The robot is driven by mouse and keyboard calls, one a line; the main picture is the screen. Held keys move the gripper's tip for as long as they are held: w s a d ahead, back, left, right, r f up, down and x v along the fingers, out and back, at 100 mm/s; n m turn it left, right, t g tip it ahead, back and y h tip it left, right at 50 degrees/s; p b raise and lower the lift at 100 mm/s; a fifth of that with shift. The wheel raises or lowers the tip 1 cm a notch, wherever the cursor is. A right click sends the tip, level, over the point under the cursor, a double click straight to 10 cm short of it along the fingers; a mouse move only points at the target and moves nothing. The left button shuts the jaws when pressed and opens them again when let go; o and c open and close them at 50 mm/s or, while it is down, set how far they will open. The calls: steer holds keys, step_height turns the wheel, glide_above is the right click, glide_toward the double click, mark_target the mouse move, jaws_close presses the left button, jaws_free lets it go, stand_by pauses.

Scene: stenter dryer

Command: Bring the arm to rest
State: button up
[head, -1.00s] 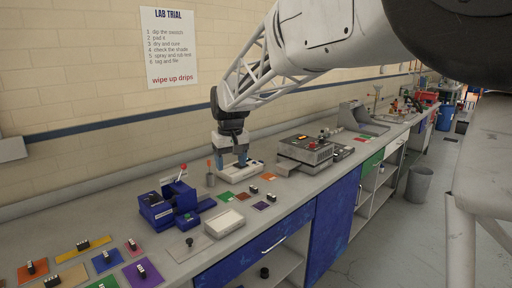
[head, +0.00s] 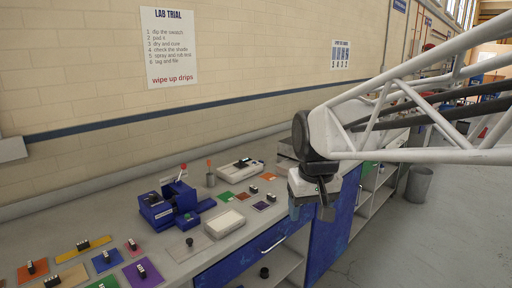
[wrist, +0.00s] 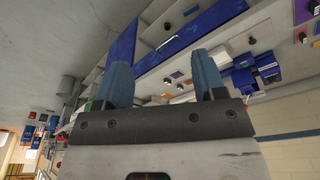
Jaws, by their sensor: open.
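My gripper (head: 312,211) hangs at the end of my white lattice arm, in front of the bench's front edge and right of the middle in the head view. Its fingers are apart and nothing is between them. In the wrist view my gripper (wrist: 163,78) shows two blue fingers spread wide, with the bench fronts and grey floor behind. My arm hides part of the bench's far end.
The bench (head: 207,262) runs along the brick wall. It carries a blue device (head: 168,204), a white box (head: 225,223), a white tray device (head: 240,169) and several coloured swatches. A grey bin (head: 418,184) stands on the open floor (head: 400,245) at right.

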steer(key=s+d+f+m, duration=0.1)
steer(key=s+d+f, duration=0.2)
steer(key=s, duration=0.5)
steer(key=s+d+f+m, duration=0.1)
steer(key=s+d+f, duration=0.3)
steer(key=s, duration=0.5)
steer(key=shift+s+f+t, duration=0.25)
steer(key=shift+f+t, duration=0.05)
steer(key=shift+f, duration=0.1)
